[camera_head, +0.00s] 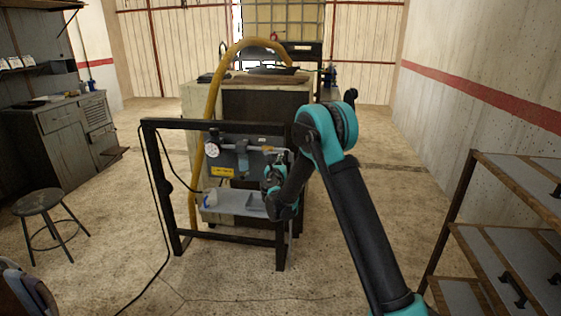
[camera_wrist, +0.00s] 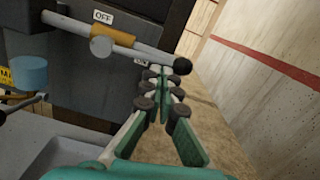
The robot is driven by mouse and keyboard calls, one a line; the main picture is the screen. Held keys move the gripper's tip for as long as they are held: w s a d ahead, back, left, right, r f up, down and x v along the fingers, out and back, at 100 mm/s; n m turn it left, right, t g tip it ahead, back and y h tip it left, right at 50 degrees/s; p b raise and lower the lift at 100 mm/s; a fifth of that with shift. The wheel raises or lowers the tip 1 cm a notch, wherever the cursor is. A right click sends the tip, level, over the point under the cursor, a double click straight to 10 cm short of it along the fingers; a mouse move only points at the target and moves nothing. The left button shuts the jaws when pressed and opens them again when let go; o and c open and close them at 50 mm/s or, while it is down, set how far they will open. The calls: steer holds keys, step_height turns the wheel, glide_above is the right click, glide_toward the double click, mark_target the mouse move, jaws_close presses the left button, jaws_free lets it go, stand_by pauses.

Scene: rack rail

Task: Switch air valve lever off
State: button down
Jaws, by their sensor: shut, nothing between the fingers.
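The air valve lever (camera_wrist: 152,51) is a grey rod with an orange band and a black ball knob at its right end in the wrist view. It also shows in the head view (camera_head: 268,149), sticking out to the right from the panel. An OFF label (camera_wrist: 103,17) sits above the orange band. An ON label (camera_wrist: 142,61), partly covered, sits below the rod. My gripper (camera_wrist: 163,76) is shut and empty. Its fingertips are just below the rod, left of the ball knob; I cannot tell whether they touch it. In the head view my wrist hides the fingertips.
The grey panel (camera_head: 226,157) hangs in a black frame (camera_head: 177,190) with a gauge (camera_head: 196,153). A grey tray (camera_head: 235,203) lies below it. A yellow hose (camera_head: 211,95) runs past the left side. A shelf rack (camera_head: 460,200) stands at right.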

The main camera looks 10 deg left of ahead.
steer(key=a+r+n, duration=0.5)
steer(key=r+n, duration=0.3)
steer(key=shift+a+y, duration=0.2)
steer(key=shift+y, duration=0.1)
stand_by(0.6)
steer(key=shift+w+a+r, duration=0.1)
steer(key=shift+a, duration=0.1)
stand_by(0.5)
steer(key=s+d, duration=0.4)
steer(key=s, duration=0.7)
steer(key=shift+d, duration=0.15)
